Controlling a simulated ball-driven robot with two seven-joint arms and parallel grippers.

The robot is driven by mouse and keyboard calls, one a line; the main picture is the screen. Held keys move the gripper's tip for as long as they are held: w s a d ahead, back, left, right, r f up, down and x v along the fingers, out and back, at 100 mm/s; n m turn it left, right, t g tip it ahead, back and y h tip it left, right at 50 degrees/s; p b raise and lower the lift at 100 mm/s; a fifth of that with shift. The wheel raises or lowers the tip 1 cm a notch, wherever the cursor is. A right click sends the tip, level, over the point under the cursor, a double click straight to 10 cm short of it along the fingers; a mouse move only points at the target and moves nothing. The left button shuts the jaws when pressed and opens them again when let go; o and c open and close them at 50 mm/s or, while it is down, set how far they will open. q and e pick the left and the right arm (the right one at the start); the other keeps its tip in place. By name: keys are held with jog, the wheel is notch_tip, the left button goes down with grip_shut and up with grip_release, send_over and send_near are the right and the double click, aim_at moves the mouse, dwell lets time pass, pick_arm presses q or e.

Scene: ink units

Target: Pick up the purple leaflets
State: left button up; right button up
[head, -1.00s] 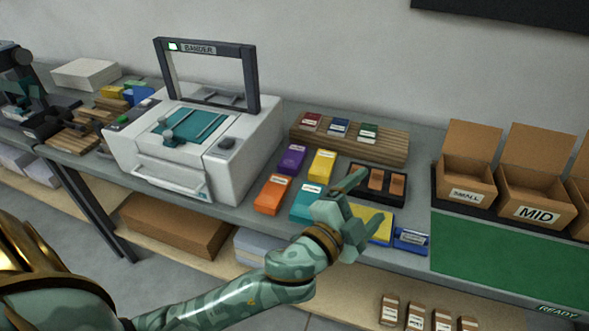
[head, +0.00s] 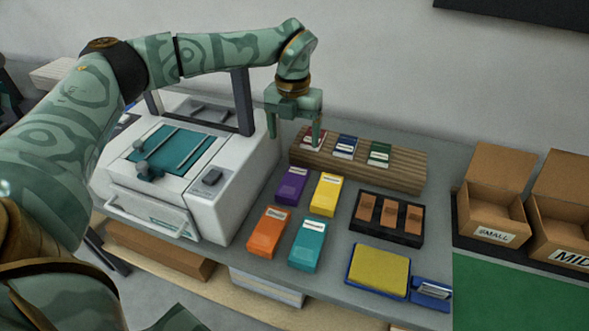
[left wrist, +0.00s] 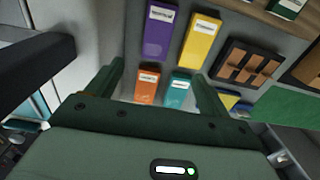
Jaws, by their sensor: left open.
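The purple leaflets (head: 292,186) are a small upright-labelled purple stack on the grey bench, right of the white machine. They lie left of the yellow stack (head: 327,194) and behind the orange stack (head: 267,232) and teal stack (head: 308,244). My left gripper (head: 295,139) is open and empty, pointing down, above the bench near the wooden rack's left end. In the left wrist view the purple leaflets (left wrist: 159,33) show beyond the open fingers (left wrist: 158,82), left of the yellow stack. My right gripper is not in view.
The white machine (head: 213,178) with its dark upright frame stands close on the left. A wooden rack (head: 405,166) holds small coloured stacks at the back. A black tray (head: 387,237), a yellow pad (head: 378,271) and cardboard boxes (head: 488,205) are to the right.

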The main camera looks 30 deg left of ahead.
pick_arm(q)
jog(key=b, duration=0.2)
send_over(291, 185)
notch_tip(291, 185, down, 7)
jog(key=f, duration=0.2)
jog(key=shift+w+f+b, duration=0.3)
jog(key=shift+f+b, duration=0.05)
jog(key=shift+b, duration=0.05)
jog(key=shift+s+f, duration=0.1)
jog(key=shift+f, duration=0.35)
notch_tip(291, 185, down, 5)
jog(key=shift+s+f+b, duration=0.15)
jog(key=shift+b, duration=0.95)
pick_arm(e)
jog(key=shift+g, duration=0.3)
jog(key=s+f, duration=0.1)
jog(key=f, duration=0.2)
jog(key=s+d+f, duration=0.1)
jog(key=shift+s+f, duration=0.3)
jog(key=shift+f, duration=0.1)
pick_arm(q)
jog(key=c, duration=1.1)
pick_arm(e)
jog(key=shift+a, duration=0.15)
